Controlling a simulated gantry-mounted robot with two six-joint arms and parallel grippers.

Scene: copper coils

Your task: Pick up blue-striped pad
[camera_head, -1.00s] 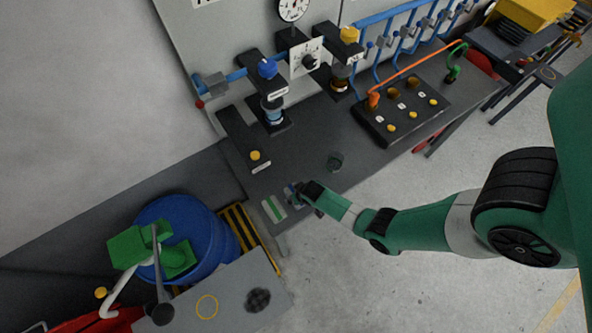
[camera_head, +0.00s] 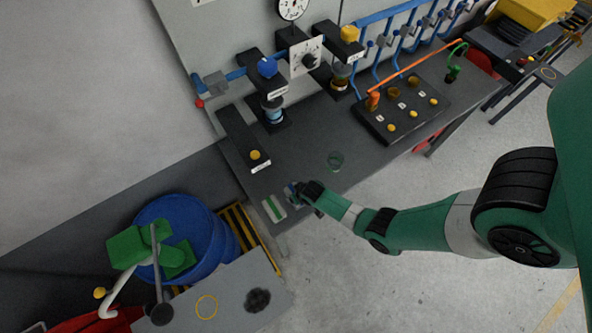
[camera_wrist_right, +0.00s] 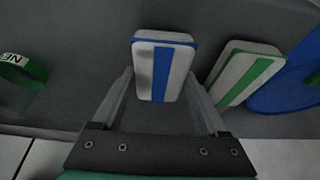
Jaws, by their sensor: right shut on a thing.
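The blue-striped pad (camera_wrist_right: 162,65) is white with a wide blue stripe. In the right wrist view it stands between the two fingers of my right gripper (camera_wrist_right: 160,82), which is shut on it. In the head view the right gripper (camera_head: 297,192) is low at the front edge of the bench, and the pad is mostly hidden by it. I cannot tell whether the pad touches the bench. My left gripper is not in view.
A green-striped pad (camera_head: 273,208) lies close beside the gripper; it also shows in the wrist view (camera_wrist_right: 246,73). A small green-banded ring (camera_head: 335,161) sits on the bench to the right. A blue drum (camera_head: 190,235) stands at lower left.

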